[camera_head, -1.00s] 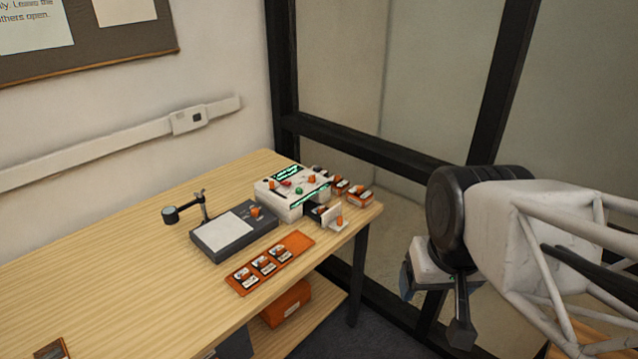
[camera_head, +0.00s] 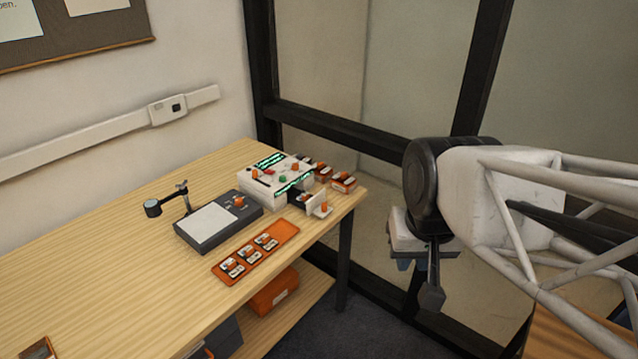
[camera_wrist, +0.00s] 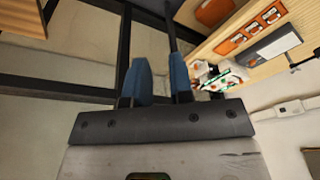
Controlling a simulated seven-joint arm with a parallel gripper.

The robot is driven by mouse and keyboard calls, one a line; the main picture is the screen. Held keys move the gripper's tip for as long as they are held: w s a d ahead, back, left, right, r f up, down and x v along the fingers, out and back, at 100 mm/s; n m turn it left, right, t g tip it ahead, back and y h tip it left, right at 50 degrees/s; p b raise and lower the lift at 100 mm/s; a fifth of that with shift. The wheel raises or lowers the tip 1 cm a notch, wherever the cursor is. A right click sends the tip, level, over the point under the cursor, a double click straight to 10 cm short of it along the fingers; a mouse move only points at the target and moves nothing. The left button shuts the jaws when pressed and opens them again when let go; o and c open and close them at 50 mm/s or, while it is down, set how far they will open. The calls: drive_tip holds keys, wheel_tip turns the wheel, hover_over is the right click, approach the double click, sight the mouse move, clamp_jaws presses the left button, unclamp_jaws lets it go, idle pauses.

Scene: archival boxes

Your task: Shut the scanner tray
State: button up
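The scanner (camera_head: 268,188) is a white box with green lit displays and coloured buttons, at the far right end of the wooden table. Its tray (camera_head: 317,204) sticks out at the front right, showing a white front plate with an orange knob. A dark part shows between plate and box. The scanner also appears in the wrist view (camera_wrist: 222,76), small, right of the fingers. My gripper (camera_wrist: 162,78) has two blue fingers standing apart with nothing between them. In the head view it hangs in the air right of the table, well clear of the tray.
A grey device with a white plate (camera_head: 209,224) and an orange mat (camera_head: 285,232) with several small items lie left of and before the scanner. Orange-and-white items (camera_head: 343,182) sit behind the tray. A dark-framed glass partition (camera_head: 345,127) stands behind. The table's left is mostly clear.

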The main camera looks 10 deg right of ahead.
drive_tip(key=w+m, duration=0.2)
drive_tip(key=w, duration=0.2)
drive_tip(key=w+m+y, duration=0.1)
drive_tip(key=w+m, duration=0.1)
drive_tip(key=w, duration=0.3)
drive_tip(key=w+a+f+m, duration=0.1)
drive_tip(key=w+m, duration=0.1)
drive_tip(key=w, duration=0.2)
drive_tip(key=shift+w+m, duration=0.3)
drive_tip(key=shift+m, duration=0.1)
clamp_jaws()
drive_tip(key=w+f+m+y, duration=0.1)
drive_tip(key=w+f+m, duration=0.4)
drive_tip(key=w, duration=0.5)
drive_tip(key=w+d+f+m, duration=0.1)
drive_tip(key=w+f+m, duration=0.5)
drive_tip(key=w, duration=0.4)
drive_tip(key=w+d+f+m+y, duration=0.1)
drive_tip(key=w+f+m, duration=0.5)
drive_tip(key=w, duration=0.4)
drive_tip(key=shift+f+y, duration=0.25)
drive_tip(key=shift+y, duration=0.05)
